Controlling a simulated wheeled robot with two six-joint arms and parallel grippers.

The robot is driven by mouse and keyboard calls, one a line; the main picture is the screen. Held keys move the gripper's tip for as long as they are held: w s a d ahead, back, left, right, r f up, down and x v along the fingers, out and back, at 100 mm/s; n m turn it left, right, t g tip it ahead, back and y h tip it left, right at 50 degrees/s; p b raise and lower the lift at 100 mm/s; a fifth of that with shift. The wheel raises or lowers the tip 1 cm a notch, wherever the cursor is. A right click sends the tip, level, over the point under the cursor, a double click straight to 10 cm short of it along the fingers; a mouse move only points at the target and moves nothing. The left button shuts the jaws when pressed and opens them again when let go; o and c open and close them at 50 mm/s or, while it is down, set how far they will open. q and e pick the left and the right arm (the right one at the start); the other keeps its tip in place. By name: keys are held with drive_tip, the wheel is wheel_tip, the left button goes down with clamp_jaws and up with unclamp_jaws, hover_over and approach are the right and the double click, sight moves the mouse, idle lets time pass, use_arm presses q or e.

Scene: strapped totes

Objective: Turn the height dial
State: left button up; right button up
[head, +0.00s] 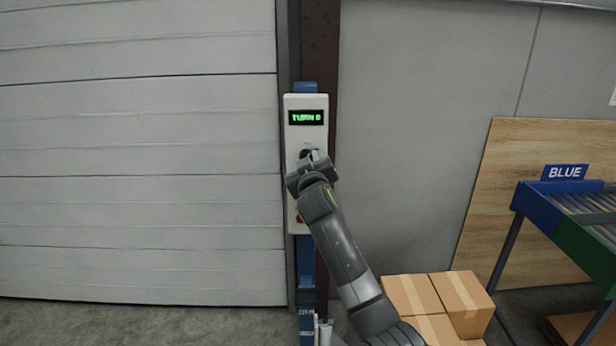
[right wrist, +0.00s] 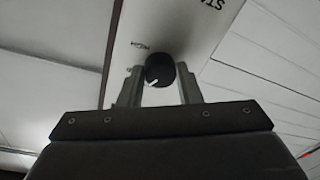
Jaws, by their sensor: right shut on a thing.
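The height dial (right wrist: 159,72) is a round black knob with a white pointer line on a white control box (head: 291,132). In the right wrist view it sits between the two fingers of my right gripper (right wrist: 160,84), which is shut on it. In the head view my right gripper (head: 312,163) is at the box and hides most of the dial. The box's green display (head: 305,117) reads "TURN 0". My left gripper is not in view.
The box is mounted on a post beside a white panelled door (head: 140,140). Cardboard boxes (head: 440,298) stand below my right arm. A roller conveyor with a "BLUE" sign (head: 565,172) and a leaning wooden board (head: 540,150) are at the right.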

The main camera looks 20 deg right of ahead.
drive_tip(key=m+b, duration=0.1)
drive_tip(key=b, duration=0.1)
drive_tip(key=m+b, duration=0.1)
drive_tip(key=m, duration=0.1)
drive_tip(key=shift+f+b, duration=0.35)
drive_tip(key=shift+a+r+m+h+b, duration=0.15)
drive_tip(key=shift+m+h+b, duration=0.15)
drive_tip(key=shift+m+b, duration=1)
drive_tip(key=shift+m, duration=0.3)
drive_tip(key=o, duration=1)
drive_tip(key=shift+c, duration=0.2)
drive_tip(key=shift+r, duration=0.1)
drive_tip(key=b+v, duration=0.2)
drive_tip(key=v, duration=1.5)
drive_tip(key=shift+f+b, duration=0.25)
drive_tip(key=shift+b, duration=0.05)
drive_tip(key=shift+s, duration=0.15)
